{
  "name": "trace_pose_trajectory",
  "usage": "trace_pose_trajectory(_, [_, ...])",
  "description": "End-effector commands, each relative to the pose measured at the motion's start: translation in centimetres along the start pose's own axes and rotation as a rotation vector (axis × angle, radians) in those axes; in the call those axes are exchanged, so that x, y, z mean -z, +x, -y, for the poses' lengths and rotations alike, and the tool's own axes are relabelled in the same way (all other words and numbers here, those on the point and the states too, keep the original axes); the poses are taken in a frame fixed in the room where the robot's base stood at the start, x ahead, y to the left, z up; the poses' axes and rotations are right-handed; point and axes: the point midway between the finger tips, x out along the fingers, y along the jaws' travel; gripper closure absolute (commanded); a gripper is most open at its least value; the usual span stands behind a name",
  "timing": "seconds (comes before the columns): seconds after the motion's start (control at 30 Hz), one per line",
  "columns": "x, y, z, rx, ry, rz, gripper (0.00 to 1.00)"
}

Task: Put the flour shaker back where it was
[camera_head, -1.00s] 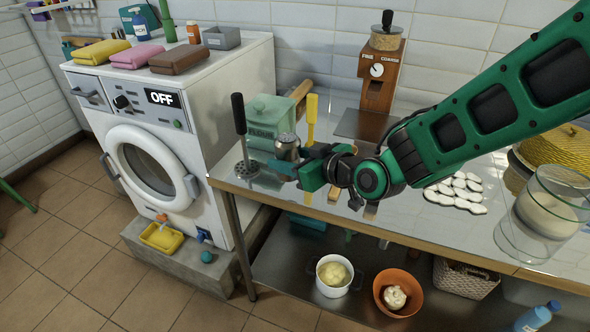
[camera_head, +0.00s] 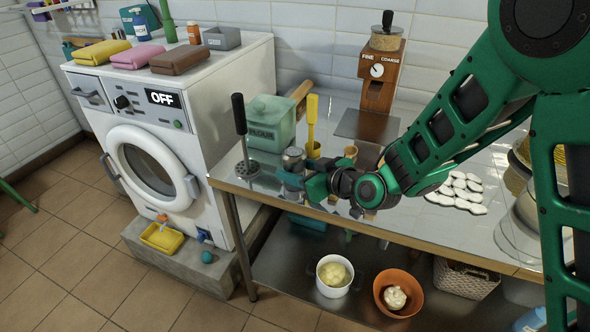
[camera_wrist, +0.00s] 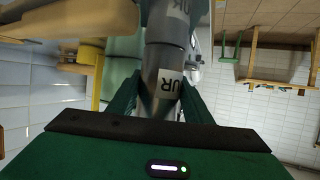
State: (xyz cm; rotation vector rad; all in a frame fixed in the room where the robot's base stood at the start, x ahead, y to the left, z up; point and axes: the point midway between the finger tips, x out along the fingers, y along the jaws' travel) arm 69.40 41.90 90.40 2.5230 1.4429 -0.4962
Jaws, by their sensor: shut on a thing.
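The flour shaker (camera_head: 292,158) is a grey metal cylinder, and its label ends in "UR" in the wrist view (camera_wrist: 166,62). My gripper (camera_head: 291,178) is shut on it, with one green finger on each side in the wrist view (camera_wrist: 163,98). The shaker looks roughly upright at the left end of the metal counter (camera_head: 400,215). My fingers hide its lower part in the head view, so I cannot tell whether its base touches the counter.
A black-handled masher (camera_head: 240,115) stands just left of the shaker, with a green canister (camera_head: 272,118) behind. A yellow-handled tool (camera_head: 312,125) and a small wooden piece (camera_head: 350,152) are to the right. A wooden grinder (camera_head: 380,75) stands behind. The washing machine (camera_head: 150,150) is left.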

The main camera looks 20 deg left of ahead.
Motion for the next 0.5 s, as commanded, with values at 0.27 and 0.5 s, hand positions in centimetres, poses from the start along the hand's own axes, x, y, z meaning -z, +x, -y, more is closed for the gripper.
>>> trace_pose_trajectory(0.27, [-0.14, 0.08, 0.04, 0.001, 0.0, 0.0, 0.36])
trace_pose_trajectory(0.5, [0.01, 0.06, 0.11, 0.002, -0.001, 0.0, 0.36])
